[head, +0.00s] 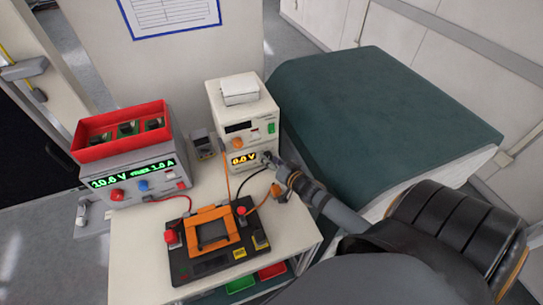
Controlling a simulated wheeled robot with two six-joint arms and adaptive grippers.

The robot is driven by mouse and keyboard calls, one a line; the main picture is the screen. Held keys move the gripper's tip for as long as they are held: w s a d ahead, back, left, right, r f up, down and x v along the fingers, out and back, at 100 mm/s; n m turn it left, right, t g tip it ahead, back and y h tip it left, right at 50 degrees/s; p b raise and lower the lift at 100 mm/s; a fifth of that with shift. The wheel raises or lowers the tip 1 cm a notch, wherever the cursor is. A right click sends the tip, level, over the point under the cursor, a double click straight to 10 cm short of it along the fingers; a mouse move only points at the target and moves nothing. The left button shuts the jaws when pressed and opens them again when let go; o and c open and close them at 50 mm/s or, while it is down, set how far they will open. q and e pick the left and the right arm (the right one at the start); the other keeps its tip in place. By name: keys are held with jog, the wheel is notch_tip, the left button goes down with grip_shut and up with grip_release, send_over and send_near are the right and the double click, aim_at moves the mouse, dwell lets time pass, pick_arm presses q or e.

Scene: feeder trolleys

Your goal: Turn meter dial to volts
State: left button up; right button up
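The meter (262,115) is a cream box on the table, with a dark screen, an orange knob (237,143) and a green part on its front. Below that is a lit amber display (243,159) that seems to read 0.0 V. The small markings around the knobs are too small to read. My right gripper (268,160) reaches in from the lower right, its tip at the lower right of the meter's front, beside the amber display. It hides that part of the front, and I cannot tell whether it touches. My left gripper is not in view.
A grey power supply (147,182) showing about 10.6 V stands at left with a red tray (110,142) on top. A black fixture with an orange frame (210,215) sits in front, with cables. A small grey device (203,146) stands between. A green-topped block (385,105) is at right.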

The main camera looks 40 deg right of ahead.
jog(key=shift+s, duration=0.1)
jog(key=v, duration=1.2)
jog(key=shift+d, duration=0.1)
dwell(0.4)
